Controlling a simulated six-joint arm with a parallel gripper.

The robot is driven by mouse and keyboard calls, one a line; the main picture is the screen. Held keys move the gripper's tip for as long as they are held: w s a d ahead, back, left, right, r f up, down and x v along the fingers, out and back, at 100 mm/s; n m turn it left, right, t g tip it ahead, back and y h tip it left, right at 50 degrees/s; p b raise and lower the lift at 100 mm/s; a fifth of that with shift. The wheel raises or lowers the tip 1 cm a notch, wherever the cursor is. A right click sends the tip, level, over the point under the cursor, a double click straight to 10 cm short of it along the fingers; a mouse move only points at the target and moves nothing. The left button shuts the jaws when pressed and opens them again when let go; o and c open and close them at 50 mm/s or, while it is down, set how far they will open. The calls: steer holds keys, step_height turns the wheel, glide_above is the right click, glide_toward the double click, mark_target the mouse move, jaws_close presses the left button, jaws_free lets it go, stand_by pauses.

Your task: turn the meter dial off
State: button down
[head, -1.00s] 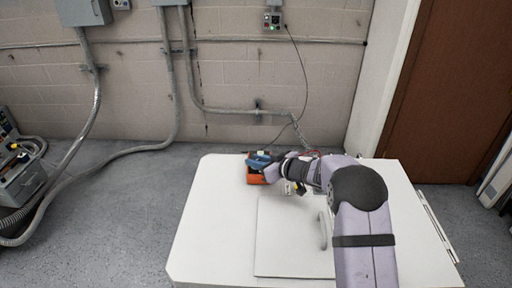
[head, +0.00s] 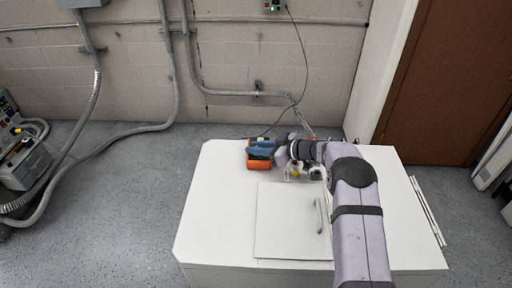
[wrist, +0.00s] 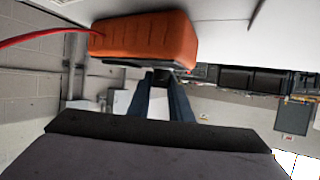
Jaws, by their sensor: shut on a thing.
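The orange meter (head: 260,163) stands near the far edge of the white cabinet top. It also shows large at the top of the wrist view (wrist: 150,37), with its dark face turned towards my fingers. My gripper (head: 262,148) reaches to the meter from the right, with its blue fingers at its face. In the wrist view the fingers (wrist: 163,78) are close together against that face. They are shut on what appears to be the meter dial. The dial is hidden by the fingers, so its setting cannot be read.
A red lead (wrist: 40,36) runs from the meter. Small yellow and light parts (head: 297,174) lie to the right of the meter, beneath my arm. The white cabinet top (head: 215,215) is clear at the left and has a panel with a handle (head: 318,216).

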steer(key=c, duration=1.6)
jaws_free()
steer(key=shift+d, duration=0.1)
steer(key=b+v, duration=0.1)
steer(key=v, duration=0.6)
steer(key=shift+r+b, duration=0.1)
steer(key=shift+b, duration=0.3)
